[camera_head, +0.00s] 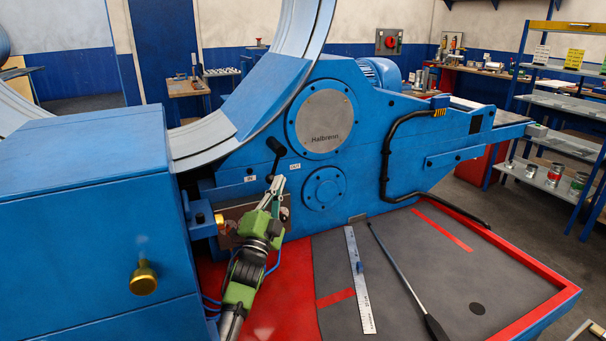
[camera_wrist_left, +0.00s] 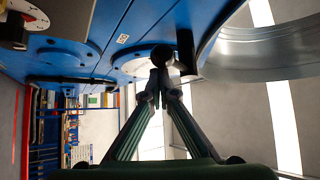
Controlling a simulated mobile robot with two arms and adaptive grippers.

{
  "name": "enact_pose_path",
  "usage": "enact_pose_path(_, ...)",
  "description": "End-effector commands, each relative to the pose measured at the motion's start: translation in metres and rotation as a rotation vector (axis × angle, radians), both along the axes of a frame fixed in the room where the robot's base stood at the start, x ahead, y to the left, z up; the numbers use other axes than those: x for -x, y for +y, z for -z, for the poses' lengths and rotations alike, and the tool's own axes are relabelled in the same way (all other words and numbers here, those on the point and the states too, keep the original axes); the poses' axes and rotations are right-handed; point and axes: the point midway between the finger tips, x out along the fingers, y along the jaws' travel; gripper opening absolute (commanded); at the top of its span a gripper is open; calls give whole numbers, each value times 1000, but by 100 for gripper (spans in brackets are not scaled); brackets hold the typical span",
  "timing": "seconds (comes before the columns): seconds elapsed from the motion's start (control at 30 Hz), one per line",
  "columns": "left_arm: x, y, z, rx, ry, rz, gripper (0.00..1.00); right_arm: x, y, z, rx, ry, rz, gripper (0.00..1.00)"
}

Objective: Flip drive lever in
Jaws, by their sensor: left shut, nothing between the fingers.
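The drive lever (camera_head: 276,146) is a short black lever with a round dark knob, standing nearly upright on the blue machine's front, between two small white labels. The left label (camera_head: 250,178) and the right label (camera_head: 295,167) are too small to read surely. In the left wrist view the dark knob (camera_wrist_left: 162,55) is just beyond my fingertips. My left gripper (camera_head: 278,183) is shut and empty, its tips close to the lever just below the knob; contact cannot be told. It also shows in the left wrist view (camera_wrist_left: 159,80). My right gripper is not in view.
A blue cabinet with a brass knob (camera_head: 143,278) stands at left. The curved metal strip (camera_head: 205,143) passes above the lever. A steel ruler (camera_head: 359,280) and a black-handled rod (camera_head: 405,280) lie on the grey mat. A black hose (camera_head: 385,165) runs along the machine at right.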

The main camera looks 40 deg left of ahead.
Motion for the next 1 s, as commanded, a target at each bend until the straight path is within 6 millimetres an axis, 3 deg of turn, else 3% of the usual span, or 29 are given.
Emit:
enact_pose_path(0.6, 87, -38, 51, 3, 6, -1, 0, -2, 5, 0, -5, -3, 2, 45)
enact_pose_path(1.0, 97, -42, 55, -1, 2, 0, 0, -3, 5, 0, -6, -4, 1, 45)
